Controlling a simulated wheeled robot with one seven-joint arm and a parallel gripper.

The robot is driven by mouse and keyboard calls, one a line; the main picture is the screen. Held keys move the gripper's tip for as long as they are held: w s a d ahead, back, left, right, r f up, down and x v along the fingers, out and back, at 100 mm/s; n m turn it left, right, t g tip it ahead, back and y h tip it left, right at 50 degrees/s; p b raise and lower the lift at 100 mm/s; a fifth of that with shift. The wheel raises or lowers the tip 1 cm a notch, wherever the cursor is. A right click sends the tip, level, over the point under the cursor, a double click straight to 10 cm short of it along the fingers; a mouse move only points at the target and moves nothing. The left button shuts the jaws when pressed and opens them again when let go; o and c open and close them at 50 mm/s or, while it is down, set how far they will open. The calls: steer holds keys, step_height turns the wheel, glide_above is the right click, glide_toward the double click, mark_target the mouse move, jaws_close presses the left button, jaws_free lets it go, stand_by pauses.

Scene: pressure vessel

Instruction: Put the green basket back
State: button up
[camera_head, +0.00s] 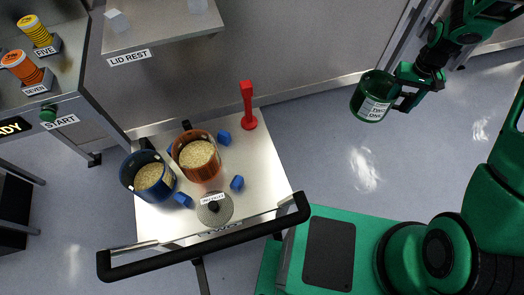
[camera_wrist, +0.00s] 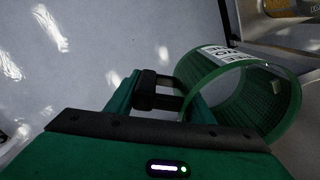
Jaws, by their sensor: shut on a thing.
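The green basket (camera_head: 372,96) is a round open cup with a white label, held in the air over bare floor at the upper right of the head view. My gripper (camera_head: 403,99) is shut on it from its right side. In the wrist view the basket (camera_wrist: 255,98) is tilted in the picture, its open end toward the lower right and its mesh wall showing. The fingers (camera_wrist: 178,92) are against its near side; their exact contact is partly hidden.
A cart (camera_head: 266,163) at centre left carries a blue pot (camera_head: 128,178), a copper pot (camera_head: 183,148), a grey lid (camera_head: 214,213), a red upright piece (camera_head: 247,105) and several blue blocks. A LID REST shelf (camera_head: 160,40) stands behind. Floor between cart and basket is clear.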

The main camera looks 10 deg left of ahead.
steer(key=shift+w, duration=0.2)
steer(key=shift+a, duration=0.1)
steer(key=shift+a, duration=0.1)
